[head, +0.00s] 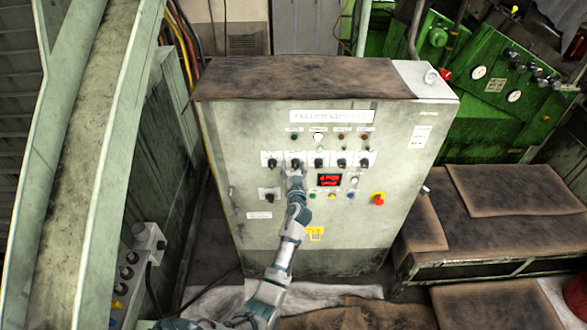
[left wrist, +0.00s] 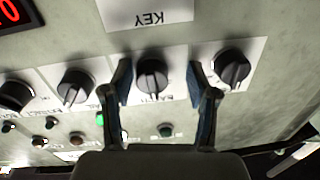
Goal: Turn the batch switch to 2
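The batch switch is a black rotary knob (head: 295,163), second from the left in the row of knobs on the grey control cabinet (head: 230,135). In the left wrist view, which is upside down, the knob (left wrist: 152,74) sits between my fingers, with a partly hidden label beside it. My left gripper (head: 294,176) is in front of the panel, just below the knob in the head view. In the left wrist view my left gripper (left wrist: 157,78) is open, one finger on each side of the knob, with gaps visible. My right gripper is not in view.
Neighbouring knobs (left wrist: 232,68) (left wrist: 76,88) sit close on both sides. A red display (head: 330,180), small buttons and a red emergency stop (head: 378,199) lie to the lower right. A green machine (head: 500,75) and a bench (head: 500,215) stand to the right.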

